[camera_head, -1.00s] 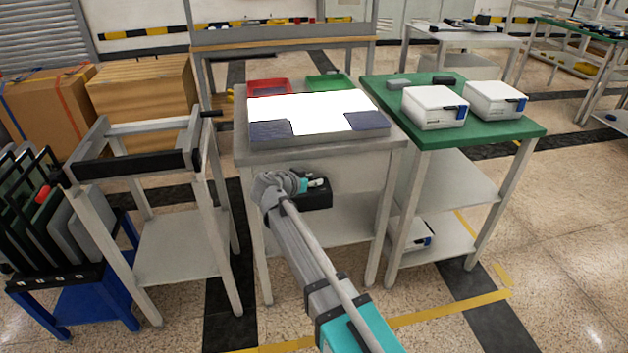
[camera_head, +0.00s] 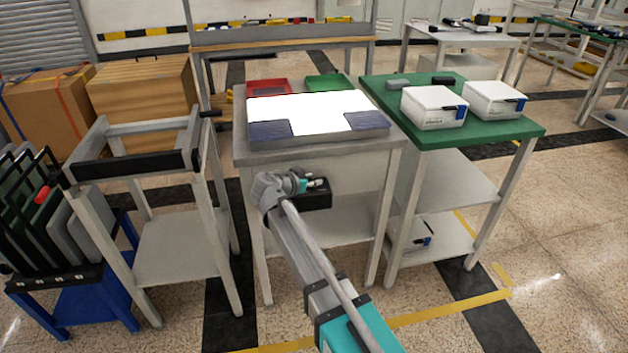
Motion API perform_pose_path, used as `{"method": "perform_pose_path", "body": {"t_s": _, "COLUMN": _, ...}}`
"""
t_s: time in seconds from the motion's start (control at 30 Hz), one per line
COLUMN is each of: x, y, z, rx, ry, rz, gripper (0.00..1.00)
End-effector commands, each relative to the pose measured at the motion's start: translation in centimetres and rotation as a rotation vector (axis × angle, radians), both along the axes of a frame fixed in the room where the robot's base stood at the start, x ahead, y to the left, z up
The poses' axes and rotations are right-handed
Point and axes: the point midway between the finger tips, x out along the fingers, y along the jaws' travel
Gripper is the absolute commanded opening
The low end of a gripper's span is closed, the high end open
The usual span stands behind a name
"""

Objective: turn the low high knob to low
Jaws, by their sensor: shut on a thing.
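A small black control box (camera_head: 318,199) is fixed under the front of the grey table with the white lit top. My gripper (camera_head: 318,184) is at the upper face of this box, at the end of my grey and teal arm. It is shut on a small part there, which I take to be the low high knob. The knob itself is hidden by the gripper, and its setting and any low or high marks are too small to read.
The lit panel (camera_head: 310,112) lies on the grey table (camera_head: 330,150), with a red tray (camera_head: 268,87) and a green tray (camera_head: 328,81) behind it. A green-topped table (camera_head: 450,132) with white boxes stands at right. A grey cart (camera_head: 135,162) stands at left.

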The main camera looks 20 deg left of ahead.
Motion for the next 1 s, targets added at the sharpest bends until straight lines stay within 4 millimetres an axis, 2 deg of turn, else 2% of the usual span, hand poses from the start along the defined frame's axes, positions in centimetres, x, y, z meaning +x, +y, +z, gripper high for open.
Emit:
{"method": "perform_pose_path", "body": {"t_s": 0.07, "x": 0.0, "y": 0.2, "z": 0.0, "rx": 0.001, "ry": -0.001, "rz": 0.004, "gripper": 0.00}}
{"method": "perform_pose_path", "body": {"t_s": 0.1, "x": 0.0, "y": 0.2, "z": 0.0, "rx": 0.001, "ry": -0.001, "rz": 0.004, "gripper": 0.43}}
{"method": "perform_pose_path", "body": {"t_s": 0.17, "x": 0.0, "y": 0.2, "z": 0.0, "rx": 0.001, "ry": -0.001, "rz": 0.004, "gripper": 0.52}}
{"method": "perform_pose_path", "body": {"t_s": 0.63, "x": -0.2, "y": 0.2, "z": 0.1, "rx": 0.005, "ry": 0.002, "rz": 0.003, "gripper": 0.52}}
{"method": "perform_pose_path", "body": {"t_s": 1.0, "x": -3.1, "y": 2.4, "z": 0.7, "rx": 0.062, "ry": 0.028, "rz": 0.029, "gripper": 0.52}}
